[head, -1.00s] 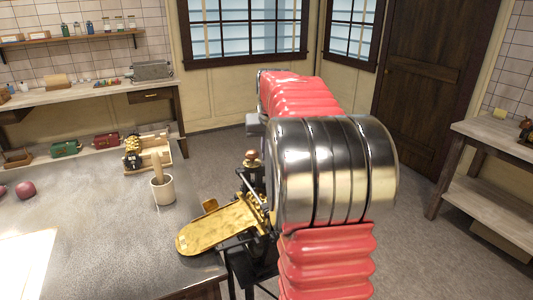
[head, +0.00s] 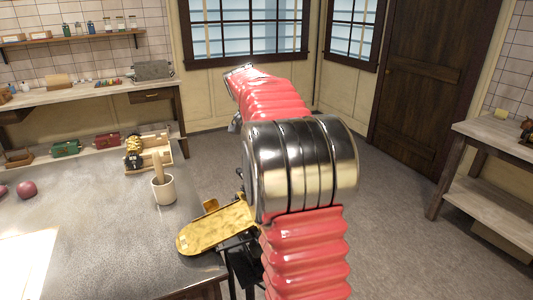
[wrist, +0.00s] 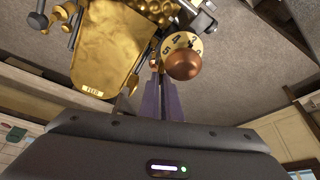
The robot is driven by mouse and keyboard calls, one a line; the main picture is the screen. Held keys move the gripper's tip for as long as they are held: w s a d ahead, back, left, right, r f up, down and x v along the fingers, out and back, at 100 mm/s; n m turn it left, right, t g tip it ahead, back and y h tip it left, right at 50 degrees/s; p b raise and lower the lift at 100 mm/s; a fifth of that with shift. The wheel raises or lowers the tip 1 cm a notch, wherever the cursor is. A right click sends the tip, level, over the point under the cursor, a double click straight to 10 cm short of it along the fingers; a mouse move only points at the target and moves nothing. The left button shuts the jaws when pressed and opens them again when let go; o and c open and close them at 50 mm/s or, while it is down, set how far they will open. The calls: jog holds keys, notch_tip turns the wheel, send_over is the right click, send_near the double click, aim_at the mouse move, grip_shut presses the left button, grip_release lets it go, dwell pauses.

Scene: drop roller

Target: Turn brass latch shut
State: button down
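The roller machine's brass feed tray (head: 215,230) juts over the bench corner in the head view; my arm hides much of the machine. In the wrist view the tray (wrist: 92,62), marked FEED, is at upper left. Beside it is a brass number dial (wrist: 182,47) with a round copper knob (wrist: 183,65) in front. I cannot pick out the brass latch for sure. My gripper (wrist: 160,78) has its purple fingers together and looks empty. The tips point toward the machine near the knob; I cannot tell if they touch it. In the head view the gripper is hidden.
A pale pot with a wooden pestle (head: 163,189) and a wooden stand with a small brass machine (head: 147,150) are on the bench (head: 100,230). A side table (head: 490,160) stands at right. The floor between is clear.

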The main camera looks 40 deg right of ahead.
jog(key=m+g, duration=0.1)
jog(key=m, duration=0.4)
jog(key=shift+w+a+g, duration=0.2)
jog(key=shift+g, duration=0.2)
jog(key=c, duration=2.4)
grip_release()
jog(key=shift+c, duration=0.2)
jog(key=shift+o, duration=0.8)
jog(key=shift+d, duration=0.1)
jog(key=v, duration=1.3)
jog(key=shift+w+r, duration=0.1)
jog(key=shift+r, duration=0.25)
